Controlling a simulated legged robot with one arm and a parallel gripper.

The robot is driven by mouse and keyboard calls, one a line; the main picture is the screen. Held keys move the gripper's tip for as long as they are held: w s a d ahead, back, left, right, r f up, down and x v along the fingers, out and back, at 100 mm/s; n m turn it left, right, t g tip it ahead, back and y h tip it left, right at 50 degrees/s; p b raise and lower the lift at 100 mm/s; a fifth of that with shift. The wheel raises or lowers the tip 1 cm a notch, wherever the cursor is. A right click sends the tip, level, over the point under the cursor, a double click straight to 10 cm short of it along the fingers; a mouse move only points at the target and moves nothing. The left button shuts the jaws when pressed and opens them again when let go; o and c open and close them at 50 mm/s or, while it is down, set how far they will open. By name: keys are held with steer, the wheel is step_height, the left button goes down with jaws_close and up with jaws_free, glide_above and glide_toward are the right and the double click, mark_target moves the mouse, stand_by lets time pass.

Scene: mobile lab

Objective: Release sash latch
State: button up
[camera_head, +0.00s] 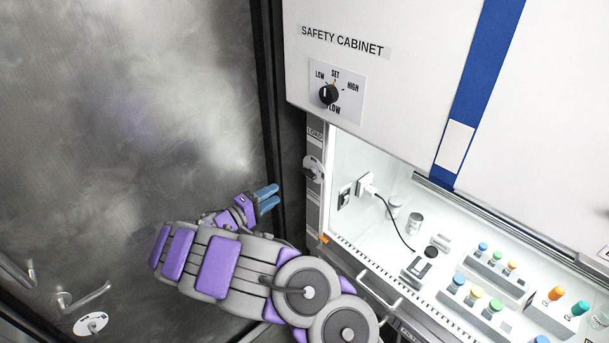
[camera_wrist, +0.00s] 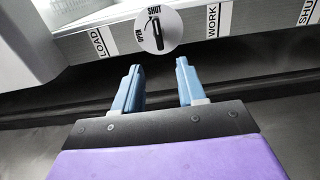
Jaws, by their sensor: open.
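The sash latch is a round white plate with a dark lever (camera_wrist: 157,33), set on a pale rail in the wrist view. Its lever stands nearly upright, with its top end toward the printed SHUT; OPEN is printed to its left. In the head view the latch (camera_head: 313,169) is on the cabinet's left post, seen at a slant. My gripper (camera_head: 268,198) is left of and a little below the latch in that view. In the wrist view my gripper (camera_wrist: 159,68) has its two blue fingers apart, with nothing between them. The fingertips are short of the lever and apart from it.
The safety cabinet (camera_head: 391,90) has a knob (camera_head: 328,94) on its front. Inside its lit bay are capped vials, a plug with a cable, and small containers. A metal bar handle (camera_head: 382,296) is at its front edge. A grey metal door (camera_head: 130,110) stands left.

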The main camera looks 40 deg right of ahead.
mark_target(305, 175)
steer(key=d, duration=0.9)
steer(key=w+d, duration=0.1)
steer(key=d, duration=0.3)
steer(key=shift+d+p, duration=0.3)
steer(key=shift+d, duration=0.05)
steer(key=shift+a, duration=0.1)
steer(key=shift+a, duration=0.15)
jaws_close()
